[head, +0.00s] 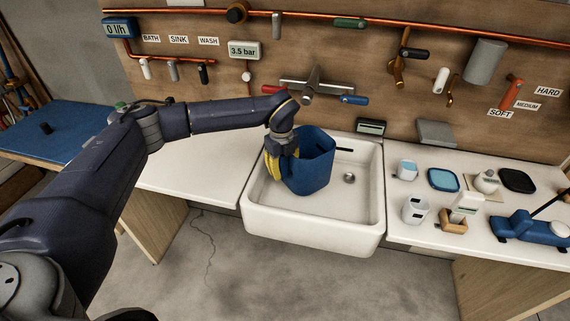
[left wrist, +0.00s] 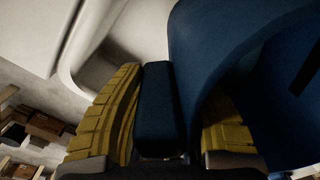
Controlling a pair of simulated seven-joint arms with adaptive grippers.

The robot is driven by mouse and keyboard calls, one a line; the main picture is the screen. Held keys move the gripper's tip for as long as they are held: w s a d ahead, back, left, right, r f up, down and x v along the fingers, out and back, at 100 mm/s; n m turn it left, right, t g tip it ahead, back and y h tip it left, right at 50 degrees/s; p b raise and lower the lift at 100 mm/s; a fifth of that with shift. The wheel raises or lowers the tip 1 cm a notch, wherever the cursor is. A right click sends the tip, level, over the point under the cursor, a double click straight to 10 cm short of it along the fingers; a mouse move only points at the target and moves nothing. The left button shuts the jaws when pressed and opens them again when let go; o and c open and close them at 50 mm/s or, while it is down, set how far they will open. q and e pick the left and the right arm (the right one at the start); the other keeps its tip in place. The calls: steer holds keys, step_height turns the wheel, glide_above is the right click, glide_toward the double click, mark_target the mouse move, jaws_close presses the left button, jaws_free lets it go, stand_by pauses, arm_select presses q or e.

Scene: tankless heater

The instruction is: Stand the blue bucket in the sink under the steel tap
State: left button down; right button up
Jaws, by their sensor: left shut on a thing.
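The blue bucket (head: 312,165) is in the left part of the white sink (head: 262,220), roughly upright. I cannot tell whether its base touches the sink floor. My left gripper (head: 272,165) is shut on the bucket at its left side. In the left wrist view its yellow fingers (left wrist: 165,120) stand on both sides of a dark blue upright part (left wrist: 157,105), with the bucket wall (left wrist: 215,50) beside it. The steel tap (head: 312,82) is on the wooden wall behind and above the sink, with a red and a blue handle. My right gripper is not in view.
A white counter (head: 195,165) lies left of the sink. The right counter holds a white cup (head: 415,210), a wooden holder (head: 453,222), a blue tool (head: 530,228) and several small items. Copper pipes (head: 330,17) and valves line the wall. The sink's right side, around the drain (head: 349,178), is clear.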

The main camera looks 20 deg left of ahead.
mark_target(282, 159)
arm_select(q)
steer(key=shift+d+f, duration=0.1)
steer(key=shift+f, duration=0.1)
stand_by(0.5)
steer(key=shift+f, duration=3.3)
steer(key=c, duration=1)
jaws_free()
steer(key=shift+f, duration=0.1)
step_height(282, 159, up, 12)
steer(key=shift+s, duration=0.1)
